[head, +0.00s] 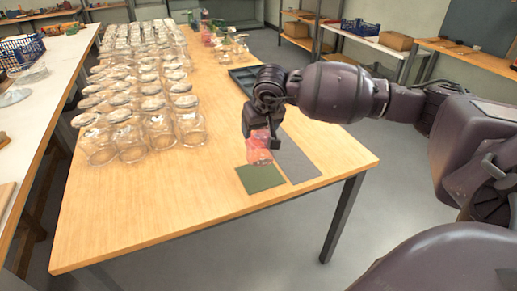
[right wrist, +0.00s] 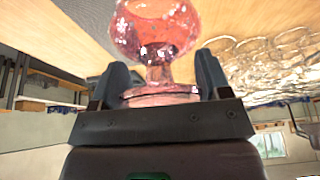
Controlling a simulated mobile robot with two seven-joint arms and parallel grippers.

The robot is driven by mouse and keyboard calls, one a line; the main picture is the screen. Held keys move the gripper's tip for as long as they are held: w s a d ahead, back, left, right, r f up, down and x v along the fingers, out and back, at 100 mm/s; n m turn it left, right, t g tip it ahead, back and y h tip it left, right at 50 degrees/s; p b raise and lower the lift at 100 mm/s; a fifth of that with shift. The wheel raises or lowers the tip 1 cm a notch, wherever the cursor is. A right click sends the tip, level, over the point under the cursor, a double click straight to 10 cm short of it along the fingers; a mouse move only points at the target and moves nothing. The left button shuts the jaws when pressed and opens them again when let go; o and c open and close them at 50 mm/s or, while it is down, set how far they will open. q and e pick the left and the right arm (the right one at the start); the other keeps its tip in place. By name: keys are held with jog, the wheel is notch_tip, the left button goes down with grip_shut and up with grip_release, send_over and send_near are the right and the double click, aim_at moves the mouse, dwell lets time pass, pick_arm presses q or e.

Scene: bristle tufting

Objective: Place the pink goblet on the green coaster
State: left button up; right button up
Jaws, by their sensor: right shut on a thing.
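The pink goblet (head: 260,148) is a pinkish-red glass vessel in my right gripper (head: 257,138), near the front right part of the wooden table. In the right wrist view, the goblet (right wrist: 157,35) sits between the two fingers of the right gripper (right wrist: 157,85), which are shut on its narrow part beside the round base. The green coaster (head: 261,178) lies flat on the table just below the goblet in the head view. I cannot tell whether the goblet touches the table or coaster. My left gripper is not in view.
A grey mat (head: 297,163) lies right beside the green coaster. Many clear glass jars (head: 130,100) crowd the table's left and far side. A dark tray (head: 244,80) lies behind my right gripper. The front left of the table (head: 150,205) is clear.

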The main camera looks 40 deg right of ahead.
notch_tip(320, 180, down, 3)
jog(key=shift+r, duration=0.1)
notch_tip(320, 180, down, 4)
jog(key=shift+f+b, duration=0.1)
jog(key=shift+b, duration=0.2)
jog(key=shift+f, duration=0.1)
jog(key=o, duration=1)
